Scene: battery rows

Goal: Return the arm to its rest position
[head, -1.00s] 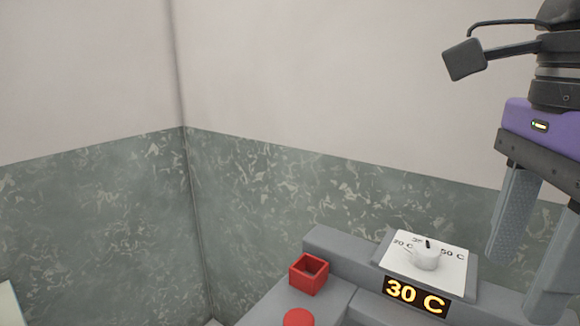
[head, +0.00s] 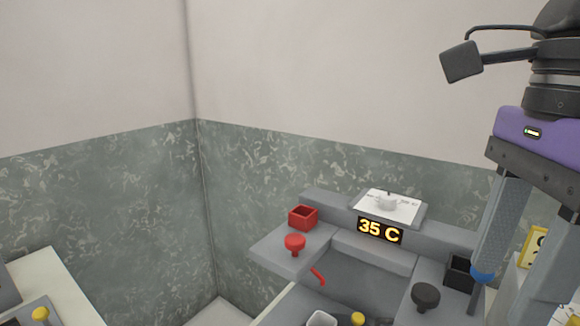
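My gripper (head: 518,285) hangs at the right edge of the head view, under its purple wrist housing. Its two grey fingers point down and stand well apart, so it is open, with nothing seen held between them. The right finger runs out of the frame at the bottom. The gripper is in front of the right end of a grey station (head: 372,283), and I cannot tell whether it touches anything there. Most of my arm is out of view.
The station has a white dial plate (head: 412,207), a display (head: 380,230) reading 35 C, a red box (head: 303,216), a red knob (head: 294,243), a black box (head: 459,271) and a black knob (head: 425,295). A pale table (head: 62,290) stands at left. Walls close the back.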

